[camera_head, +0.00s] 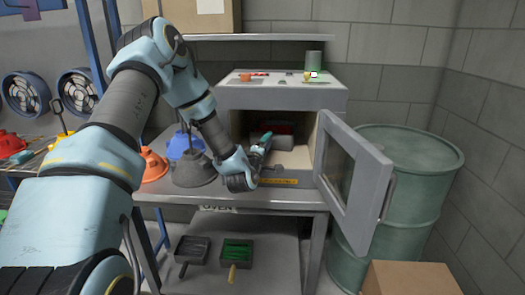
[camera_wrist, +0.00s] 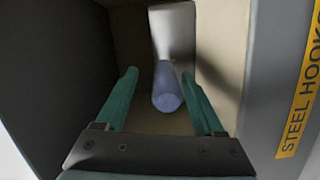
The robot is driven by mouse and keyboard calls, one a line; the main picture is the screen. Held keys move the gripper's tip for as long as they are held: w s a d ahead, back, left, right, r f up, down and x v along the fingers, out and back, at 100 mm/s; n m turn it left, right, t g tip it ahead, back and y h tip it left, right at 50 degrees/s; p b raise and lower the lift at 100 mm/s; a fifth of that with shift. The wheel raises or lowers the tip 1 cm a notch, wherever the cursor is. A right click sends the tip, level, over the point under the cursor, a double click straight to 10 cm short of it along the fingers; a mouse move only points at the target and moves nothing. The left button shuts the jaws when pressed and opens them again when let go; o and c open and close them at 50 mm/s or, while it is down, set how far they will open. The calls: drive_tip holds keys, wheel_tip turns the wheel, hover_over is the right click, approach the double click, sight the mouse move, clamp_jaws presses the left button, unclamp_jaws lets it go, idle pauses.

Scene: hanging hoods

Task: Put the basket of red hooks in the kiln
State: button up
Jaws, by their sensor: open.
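The kiln (camera_head: 230,97) is a grey box on a table, with its door (camera_head: 352,180) swung open to the right. A dark red shape (camera_head: 282,128) and a pale grey piece show inside its opening; I cannot tell whether they are the basket of red hooks. My gripper (camera_head: 266,139) reaches into the kiln mouth. In the wrist view my gripper (camera_wrist: 159,74) is open, its green fingers apart. A blue-grey cylinder (camera_wrist: 167,88) lies between them, in front of a pale upright piece (camera_wrist: 173,32). I see no red hooks there.
A yellow "STEEL HOOKS" label (camera_wrist: 301,95) is on the kiln front. Orange (camera_head: 153,165), blue (camera_head: 185,147) and grey (camera_head: 194,172) hoods stand left of the kiln. A green drum (camera_head: 410,180) stands behind the door. A cardboard box (camera_head: 410,277) is at lower right.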

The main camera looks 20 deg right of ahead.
drive_tip(key=b+v, duration=0.3)
drive_tip(key=v, duration=0.6)
drive_tip(key=s+a+f+m+g+y, duration=0.25)
drive_tip(key=a+m+g+y, duration=0.4)
drive_tip(key=a, duration=0.95)
drive_tip(key=s+a+r+m+g+y, duration=0.2)
drive_tip(key=s+a+g, duration=0.4)
drive_tip(key=s+a, duration=0.8)
drive_tip(key=shift+a+r+m+y+b, duration=0.25)
drive_tip(key=shift+a+m+y, duration=0.2)
drive_tip(key=shift+a+y, duration=0.65)
drive_tip(key=shift+d, duration=0.1)
